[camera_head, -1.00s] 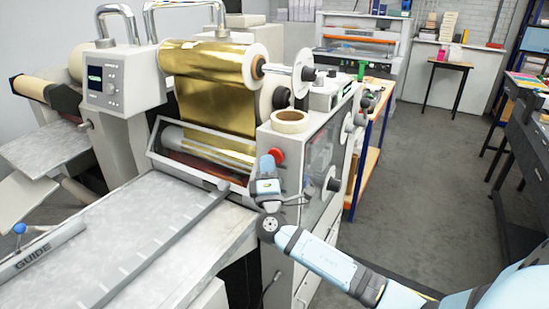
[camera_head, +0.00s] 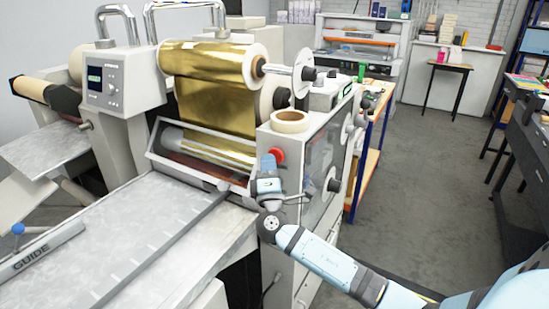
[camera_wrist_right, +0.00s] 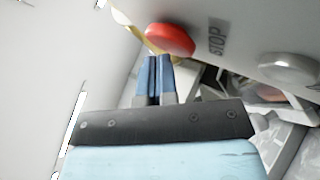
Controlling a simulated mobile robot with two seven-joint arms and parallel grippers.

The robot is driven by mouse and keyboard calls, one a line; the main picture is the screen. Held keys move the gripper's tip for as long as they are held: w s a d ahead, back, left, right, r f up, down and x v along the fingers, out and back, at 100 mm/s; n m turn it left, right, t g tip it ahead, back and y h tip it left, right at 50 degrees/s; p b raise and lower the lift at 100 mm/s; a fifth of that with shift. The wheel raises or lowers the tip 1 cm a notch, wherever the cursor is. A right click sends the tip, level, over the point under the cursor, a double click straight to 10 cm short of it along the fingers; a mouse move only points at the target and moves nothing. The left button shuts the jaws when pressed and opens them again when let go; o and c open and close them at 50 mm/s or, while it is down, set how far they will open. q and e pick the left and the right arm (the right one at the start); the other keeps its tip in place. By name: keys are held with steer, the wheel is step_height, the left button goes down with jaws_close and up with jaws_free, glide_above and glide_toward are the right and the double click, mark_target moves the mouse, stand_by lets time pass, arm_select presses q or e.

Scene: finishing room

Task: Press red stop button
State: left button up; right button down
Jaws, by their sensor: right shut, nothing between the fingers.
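The red stop button (camera_head: 278,154) is on the front of the foil machine, below a roll of tape. In the right wrist view the red button (camera_wrist_right: 170,39) is a domed red cap beside the printed word STOP. My right gripper (camera_head: 266,158) is just left of the button in the head view, pointing up. In the wrist view its blue fingers (camera_wrist_right: 159,62) are shut and empty, their tips just below the button's edge. I cannot tell whether they touch it. My left gripper is not in view.
A grey round knob (camera_wrist_right: 290,68) sits right of the button on the same panel. The machine's long metal feed table (camera_head: 120,235) runs to the left of my right arm. The gold foil roll (camera_head: 212,100) is above. Open floor (camera_head: 420,200) lies to the right.

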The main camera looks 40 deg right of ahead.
steer(key=shift+s+a, duration=0.25)
steer(key=shift+a, duration=0.4)
steer(key=a, duration=0.1)
steer(key=s+a+b, duration=0.1)
steer(key=a, duration=0.1)
steer(key=s+a, duration=0.1)
steer(key=shift+a+b, duration=0.3)
steer(key=shift+b, duration=0.05)
steer(key=shift+f, duration=0.1)
stand_by(0.6)
